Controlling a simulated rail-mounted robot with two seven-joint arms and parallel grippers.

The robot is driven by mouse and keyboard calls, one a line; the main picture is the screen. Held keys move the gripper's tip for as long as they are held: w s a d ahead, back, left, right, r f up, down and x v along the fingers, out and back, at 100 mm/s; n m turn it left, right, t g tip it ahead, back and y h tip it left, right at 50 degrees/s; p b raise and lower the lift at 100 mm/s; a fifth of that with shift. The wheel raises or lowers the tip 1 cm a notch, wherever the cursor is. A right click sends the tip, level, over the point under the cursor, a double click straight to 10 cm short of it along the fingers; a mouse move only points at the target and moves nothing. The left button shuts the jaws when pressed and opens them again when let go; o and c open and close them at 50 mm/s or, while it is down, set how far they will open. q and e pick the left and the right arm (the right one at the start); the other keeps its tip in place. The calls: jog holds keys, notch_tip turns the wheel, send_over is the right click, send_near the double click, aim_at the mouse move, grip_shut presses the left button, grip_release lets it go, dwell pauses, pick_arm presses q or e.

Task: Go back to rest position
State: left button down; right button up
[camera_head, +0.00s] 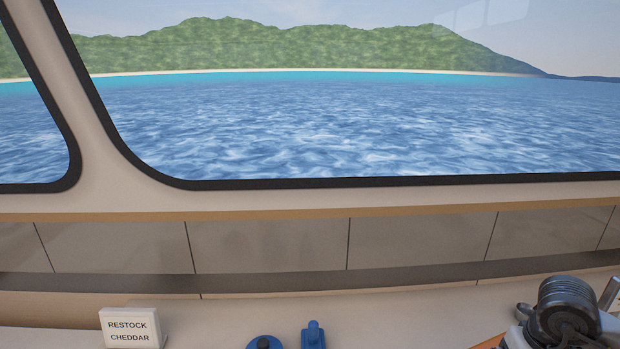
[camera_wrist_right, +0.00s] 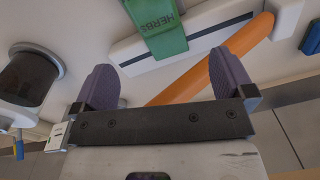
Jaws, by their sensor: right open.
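In the right wrist view my right gripper (camera_wrist_right: 160,62) has its two purple-grey fingers wide apart. An orange rod-like thing (camera_wrist_right: 205,65) passes behind and between the fingers. I cannot tell whether anything touches it, but the jaws do not close on it. In the head view neither gripper's fingers show. My left arm is out of view.
A white sign (camera_head: 130,327) reading "RESTOCK CHEDDAR" stands at the lower left. Two blue things (camera_head: 264,343) (camera_head: 313,335) sit at the bottom middle. The wrist view shows a green "HERBS" container (camera_wrist_right: 160,28) and a dark-and-clear jar (camera_wrist_right: 27,77).

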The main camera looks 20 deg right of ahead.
jog(key=w+a+r+m+t+y, duration=0.9)
jog(key=a+r+m+t+y, duration=0.15)
jog(key=a+r+m, duration=0.25)
jog(key=d+r+m+t+h+p, duration=0.15)
jog(key=r+m+t+h, duration=0.3)
jog(key=m, duration=0.65)
jog(key=d+r+m+t+h+b, duration=0.1)
jog(key=d+r+m+t+h, duration=0.35)
jog(key=m, duration=0.65)
jog(key=d+r+m+t+h+p, duration=0.1)
jog(key=r+m+t+h, duration=0.2)
jog(key=r+m+t, duration=0.55)
notch_tip(320, 180, down, 18)
jog(key=s+a+m+g+h+p, duration=0.25)
jog(key=m+g+h+p, duration=0.25)
jog(key=m+g+p, duration=1)
jog(key=s+a+f+m+g+y+p, duration=0.1)
jog(key=s+a+m+g+y+p, duration=0.1)
jog(key=s+p, duration=0.5)
jog(key=s+a+f+m+g+y+p, duration=0.1)
jog(key=s+a+g+p, duration=0.3)
jog(key=s, duration=0.5)
jog(key=s+a+f+m+g+y+p, duration=0.1)
jog(key=s+a+m+g+y+p, duration=0.2)
jog(key=s+a+p, duration=0.4)
jog(key=s+p, duration=0.2)
jog(key=shift+a+g+p, duration=0.3)
jog(key=shift+a+g, duration=0.05)
jog(key=shift+g, duration=0.05)
